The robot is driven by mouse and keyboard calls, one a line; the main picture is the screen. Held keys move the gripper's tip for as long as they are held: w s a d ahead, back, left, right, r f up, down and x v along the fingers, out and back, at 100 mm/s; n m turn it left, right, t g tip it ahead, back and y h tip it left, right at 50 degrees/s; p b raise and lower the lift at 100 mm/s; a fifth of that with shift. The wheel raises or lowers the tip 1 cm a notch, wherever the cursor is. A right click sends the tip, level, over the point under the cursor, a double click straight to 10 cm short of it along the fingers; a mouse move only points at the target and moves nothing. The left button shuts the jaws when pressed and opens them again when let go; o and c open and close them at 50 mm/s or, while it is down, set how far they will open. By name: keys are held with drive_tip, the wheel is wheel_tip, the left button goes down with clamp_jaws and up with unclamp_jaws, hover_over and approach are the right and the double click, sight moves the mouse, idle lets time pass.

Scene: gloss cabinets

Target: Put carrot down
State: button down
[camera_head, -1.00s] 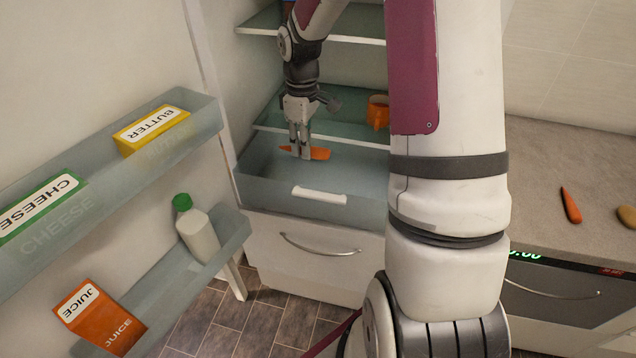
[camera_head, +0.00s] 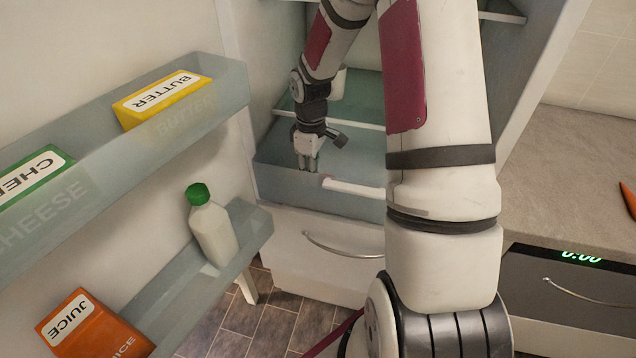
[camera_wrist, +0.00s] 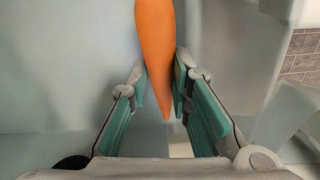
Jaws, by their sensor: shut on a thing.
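My gripper (camera_head: 307,165) reaches down into the clear drawer (camera_head: 268,182) at the bottom of the open fridge. In the wrist view its two teal-padded fingers (camera_wrist: 163,88) are closed on an orange carrot (camera_wrist: 155,38), near the carrot's narrow end. The carrot lies lengthwise between the fingers and runs out of the top of the picture. In the head view the carrot is hidden. I cannot tell whether it touches the drawer floor.
The open fridge door holds butter (camera_head: 160,100), cheese (camera_head: 30,180), a green-capped bottle (camera_head: 212,228) and juice (camera_head: 88,325) at the left. A glass shelf (camera_head: 358,100) lies above the drawer. Another carrot (camera_head: 628,198) lies on the right counter (camera_head: 560,170).

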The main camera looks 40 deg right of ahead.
drive_tip(key=shift+f, duration=2.3)
drive_tip(key=c, duration=1.5)
unclamp_jaws()
drive_tip(key=shift+f, duration=0.15)
drive_tip(key=shift+o, duration=0.2)
